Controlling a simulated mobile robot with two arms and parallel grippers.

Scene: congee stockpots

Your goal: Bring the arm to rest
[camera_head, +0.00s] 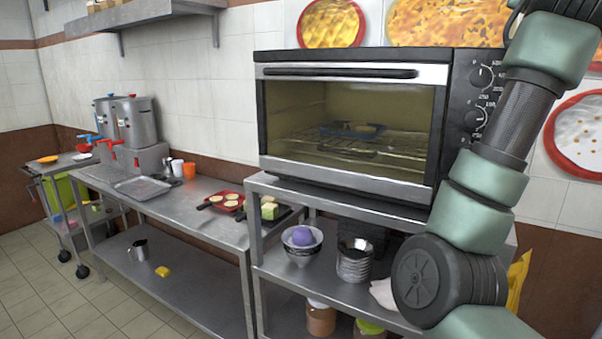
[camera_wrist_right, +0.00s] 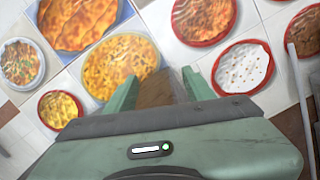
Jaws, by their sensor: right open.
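My right arm (camera_head: 490,185) rises along the right side of the head view, bent at the elbow, and passes in front of the oven's right edge. Its gripper is out of frame at the top there. In the right wrist view my right gripper (camera_wrist_right: 160,88) shows with its two green fingers apart and nothing between them. Beyond the fingers is the tiled wall with pizza pictures (camera_wrist_right: 122,70). My left gripper is in neither view.
A toaster oven (camera_head: 350,188) with its door shut stands on a metal shelf unit (camera_head: 330,290) close to my arm. Bowls (camera_head: 302,252) stand on its lower shelf. A steel table (camera_head: 215,225) with a red tray and stockpots (camera_head: 135,122) is at left. The floor at front left is clear.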

